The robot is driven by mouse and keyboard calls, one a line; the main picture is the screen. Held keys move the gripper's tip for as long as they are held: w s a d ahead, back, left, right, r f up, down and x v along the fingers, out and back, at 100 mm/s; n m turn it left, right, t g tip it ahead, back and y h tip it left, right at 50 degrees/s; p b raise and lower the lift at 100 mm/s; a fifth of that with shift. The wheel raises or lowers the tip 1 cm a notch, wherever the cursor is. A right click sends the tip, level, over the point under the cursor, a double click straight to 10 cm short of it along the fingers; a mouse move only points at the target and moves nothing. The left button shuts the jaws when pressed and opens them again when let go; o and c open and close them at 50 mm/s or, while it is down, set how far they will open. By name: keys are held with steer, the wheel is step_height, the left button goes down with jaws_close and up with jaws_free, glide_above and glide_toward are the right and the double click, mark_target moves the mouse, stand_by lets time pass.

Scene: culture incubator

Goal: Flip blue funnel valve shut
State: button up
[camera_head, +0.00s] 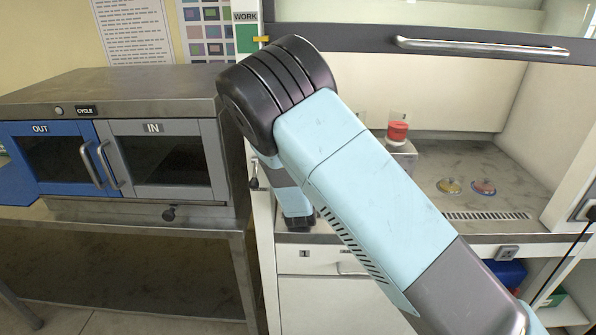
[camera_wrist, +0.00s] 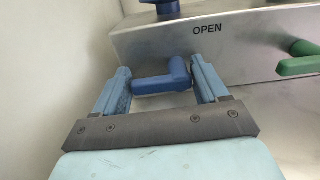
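The blue valve lever (camera_wrist: 160,83) shows in the wrist view on the front of a metal manifold, below and left of the word OPEN. It lies roughly level in the picture, with a bend at its right end. My gripper (camera_wrist: 161,80) is open, with its two light-blue fingers apart on either side of the lever. Whether a finger touches the lever I cannot tell. A blue part (camera_wrist: 165,8), probably the funnel's base, stands on top of the manifold, cut off by the frame.
A green lever (camera_wrist: 298,64) sits on the manifold (camera_wrist: 245,50) to the right. A pale wall (camera_wrist: 50,60) is close on the left. In the head view, a red-filled cup (camera_head: 397,132) stands in the cabinet, with yellow (camera_head: 449,186) and red (camera_head: 483,187) items on its floor.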

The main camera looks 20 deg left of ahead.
steer(key=o, duration=0.3)
steer(key=v, duration=1.3)
steer(key=shift+s+f, duration=0.1)
steer(key=shift+s, duration=0.3)
